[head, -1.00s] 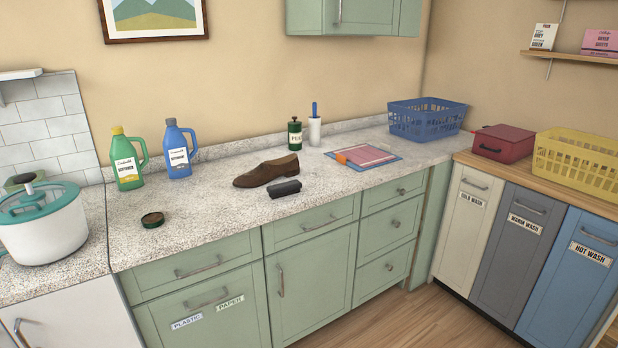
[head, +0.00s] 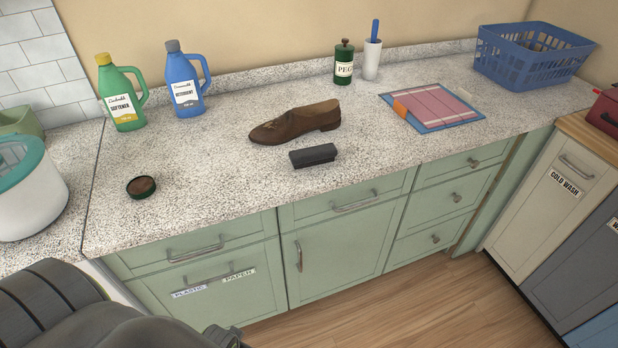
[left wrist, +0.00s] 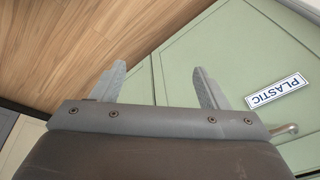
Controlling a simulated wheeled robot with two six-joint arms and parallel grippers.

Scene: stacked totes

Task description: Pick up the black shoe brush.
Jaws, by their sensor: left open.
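The black shoe brush (head: 313,155) lies on the speckled worktop near its front edge, just in front of a brown shoe (head: 295,122). My left arm shows at the lower left of the head view, well to the left of the brush and lower than the worktop. In the left wrist view my left gripper (left wrist: 161,85) is open, with nothing between its fingers. It faces the green cabinet front and the wooden floor. The brush is not in the left wrist view. My right gripper is not in view.
An open round tin (head: 142,187) lies on the worktop (head: 215,180) left of the brush. The worktop around the brush's left is clear.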

